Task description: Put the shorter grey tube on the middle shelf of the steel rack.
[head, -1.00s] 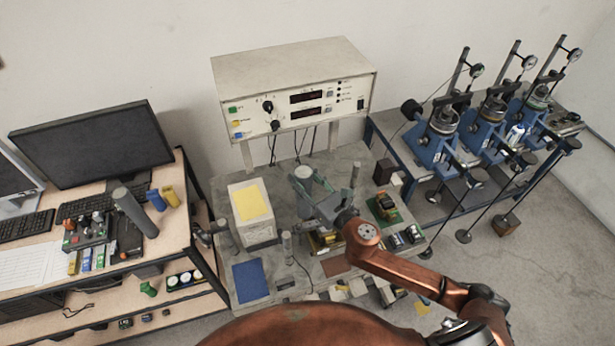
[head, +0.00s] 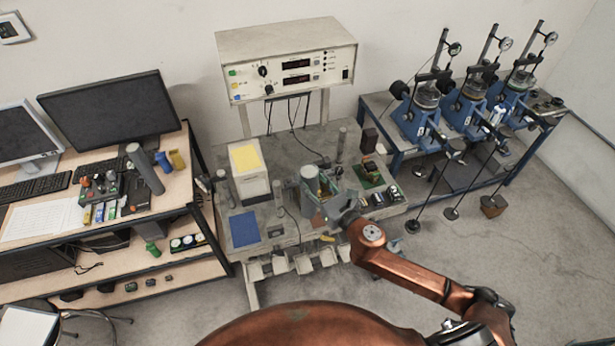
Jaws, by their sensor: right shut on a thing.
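My right gripper (head: 322,202) is above the front part of the grey worktable. It is shut on a short, wide grey cylinder (head: 310,182) that stands upright between its fingers; this looks like the shorter grey tube, though the fingers hide part of it. A longer grey tube (head: 145,169) leans on the wooden desk at left. Thin grey upright posts (head: 342,141) stand on the worktable. I cannot make out a steel rack with a middle shelf for certain. My left gripper is not in view.
The grey worktable (head: 290,150) carries a meter box (head: 290,60), a white box with a yellow top (head: 249,172) and a blue mat (head: 244,229). White bins (head: 302,262) hang at its front. A blue-framed bench (head: 395,150) stands at right.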

